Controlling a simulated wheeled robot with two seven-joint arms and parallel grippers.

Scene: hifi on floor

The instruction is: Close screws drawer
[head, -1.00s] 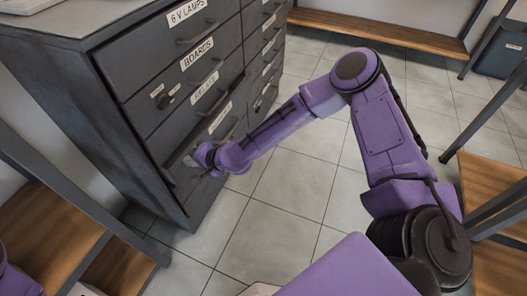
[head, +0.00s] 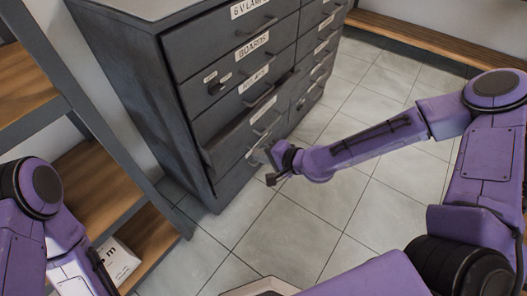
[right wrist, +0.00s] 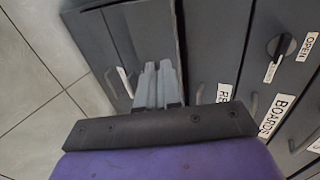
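The grey drawer cabinet (head: 135,95) stands at the upper left in the head view. In its left column, the drawer (head: 235,135) below the relays drawer juts out a little; its label is too small to read. My right gripper (head: 268,158) is low in front of this column, near the drawer below the jutting one. In the right wrist view its fingers (right wrist: 158,85) are side by side, shut with nothing seen between them, pointing towards the drawer fronts. Whether they touch a front cannot be told. My left gripper is out of view; only part of that arm shows.
A shelf unit with wooden boards (head: 95,185) stands left of the cabinet. A white packet (head: 118,262) lies on its lowest board. A wooden bench (head: 430,40) runs along the back wall. The tiled floor (head: 300,225) right of the cabinet is clear.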

